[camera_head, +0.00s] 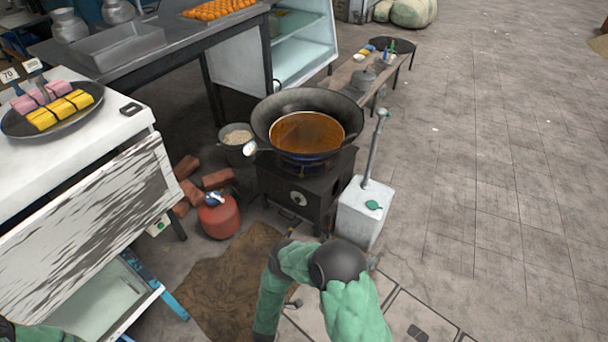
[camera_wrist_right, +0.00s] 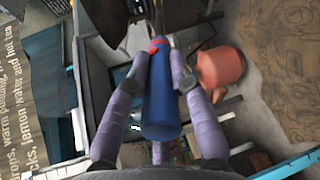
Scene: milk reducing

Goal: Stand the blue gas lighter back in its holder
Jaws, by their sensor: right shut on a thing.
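The blue gas lighter (camera_wrist_right: 160,108) shows in the right wrist view as a long blue body with a red band near its far end. My right gripper (camera_wrist_right: 160,72) is shut on it, with fingers on both sides. The near end of the lighter points toward the wrist camera. In the head view my right forearm hides the right gripper and the lighter. My left gripper is not in view; only a bit of green arm shows at the bottom left corner. I cannot make out the lighter's holder for sure in either view.
A wok of orange liquid (camera_head: 305,133) sits on a dark stove (camera_head: 300,190). A white canister (camera_head: 362,215) with a pipe stands right of it. A red gas cylinder (camera_head: 218,216) and bricks (camera_head: 187,168) are left of it. A white counter (camera_head: 75,165) stands at left. Floor at right is clear.

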